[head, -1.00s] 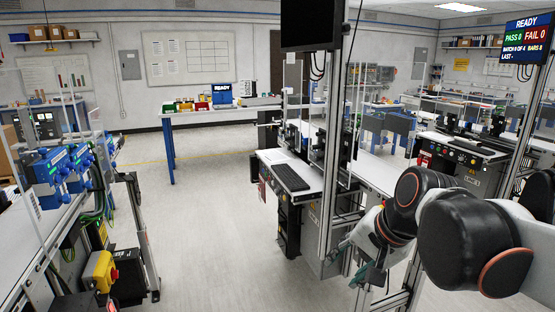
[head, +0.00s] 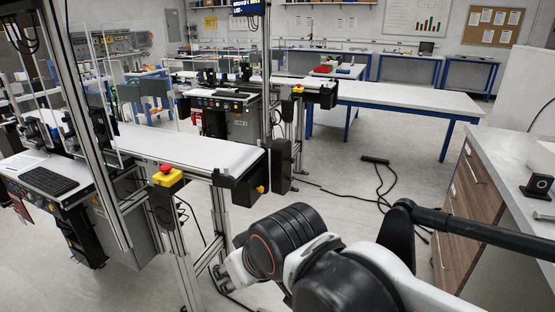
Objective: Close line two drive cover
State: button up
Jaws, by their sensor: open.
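Two belt conveyors show in the head view. The nearer one has a white belt (head: 185,150) and a black end housing (head: 240,182) at its right end. The farther one has a black end housing (head: 318,93) too. I cannot read which is line two, and I cannot make out a drive cover or whether it is open. My gripper (head: 225,277) shows small at the lower middle, partly hidden by my arm. It is open and apart from the near conveyor, in front of its right end.
A yellow box with a red button (head: 167,177) is on the near conveyor's front. Cables (head: 383,185) lie on the floor. A white table (head: 410,98) is behind; a wooden drawer counter (head: 470,205) is at right.

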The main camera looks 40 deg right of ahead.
aim_at(281, 161)
jog(key=z, duration=1)
jog(key=i+j, duration=0.2)
jog(key=i, duration=0.3)
jog(key=i+j+u, duration=0.15)
jog(key=i, duration=0.4)
jog(key=l+u, duration=0.1)
jog(key=j+z, duration=0.1)
jog(key=k+j, duration=0.05)
jog(key=j, duration=0.05)
